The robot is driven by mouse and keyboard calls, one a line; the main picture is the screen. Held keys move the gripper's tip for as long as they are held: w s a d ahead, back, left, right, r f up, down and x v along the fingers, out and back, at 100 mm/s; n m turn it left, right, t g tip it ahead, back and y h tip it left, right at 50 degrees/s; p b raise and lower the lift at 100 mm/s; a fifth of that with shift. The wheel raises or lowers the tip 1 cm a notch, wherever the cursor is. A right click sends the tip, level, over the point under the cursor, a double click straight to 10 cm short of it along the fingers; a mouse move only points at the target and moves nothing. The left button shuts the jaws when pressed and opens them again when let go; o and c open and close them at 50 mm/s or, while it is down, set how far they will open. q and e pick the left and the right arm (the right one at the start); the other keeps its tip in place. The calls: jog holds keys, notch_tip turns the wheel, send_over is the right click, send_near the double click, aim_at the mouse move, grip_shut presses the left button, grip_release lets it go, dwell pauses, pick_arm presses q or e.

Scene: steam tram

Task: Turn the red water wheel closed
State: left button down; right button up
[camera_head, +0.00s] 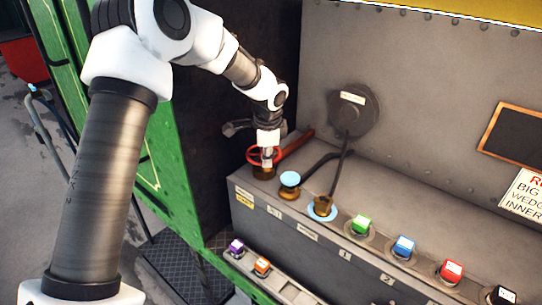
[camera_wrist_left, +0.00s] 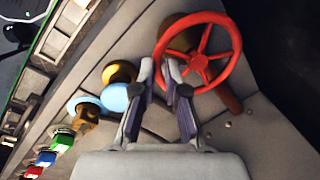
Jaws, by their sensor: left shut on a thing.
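The red water wheel (camera_head: 252,155) is a spoked handwheel on a brass fitting at the far left end of the grey console (camera_head: 330,225). In the left wrist view the wheel (camera_wrist_left: 232,48) fills the upper right, with its rim and spokes plain. My left gripper (camera_head: 265,156) reaches down from above onto the wheel. In the left wrist view its two fingertips (camera_wrist_left: 171,72) are at the near part of the rim, shut on it. The fingers cover that part of the rim. My right gripper is in neither view.
Two blue-topped brass fittings, the nearer one (camera_head: 290,179) close to the wheel, stand to its right. Several coloured cube knobs, such as the green one (camera_head: 361,224), line the console. A round dark plate (camera_head: 353,110) with a rod is on the back wall.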

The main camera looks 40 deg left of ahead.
pick_arm(q)
jog(key=m, duration=0.2)
jog(key=s+a+m, duration=0.1)
jog(key=m, duration=0.1)
jog(key=shift+s+a+r+t+h, duration=0.1)
jog(key=shift+a+r+t+h, duration=0.1)
jog(key=shift+t+h, duration=0.1)
jog(key=c, duration=1.2)
grip_release()
jog(key=shift+d, duration=0.1)
jog(key=shift+w+f, duration=0.2)
jog(key=v, duration=1.2)
jog(key=shift+w, duration=0.1)
